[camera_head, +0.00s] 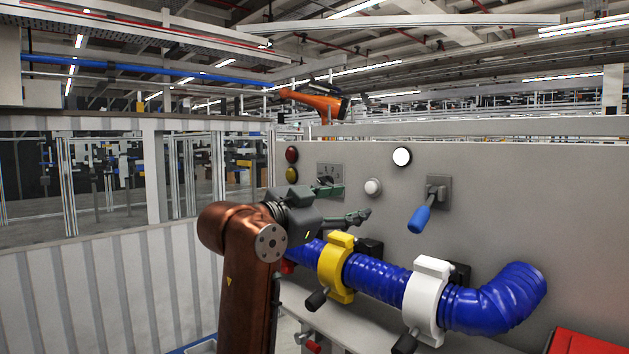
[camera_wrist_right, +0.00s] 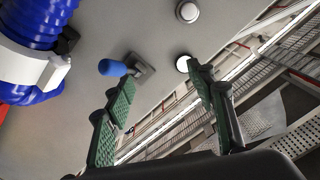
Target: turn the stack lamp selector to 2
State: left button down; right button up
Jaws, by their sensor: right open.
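The selector plate (camera_head: 338,169) is a small grey plate with numerals, on the panel in the head view. Its dark knob is mostly hidden behind my upper finger, so its setting cannot be read. A red lamp (camera_head: 292,155) and a yellow lamp (camera_head: 292,174) are stacked left of the plate. My right gripper (camera_head: 355,201) is open and empty, in front of and just below the plate. Its green-padded fingers also show spread in the right wrist view (camera_wrist_right: 162,72), where the selector does not show. My left gripper is out of view.
Right of the selector are a white button (camera_head: 373,187), a round white light (camera_head: 402,157) and a blue-handled lever (camera_head: 420,217). A blue hose (camera_head: 378,279) with a yellow clamp (camera_head: 333,267) and a white clamp (camera_head: 424,300) runs below the gripper.

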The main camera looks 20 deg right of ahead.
aim_at(322, 180)
jog(key=i, duration=0.95)
jog(key=z, duration=0.05)
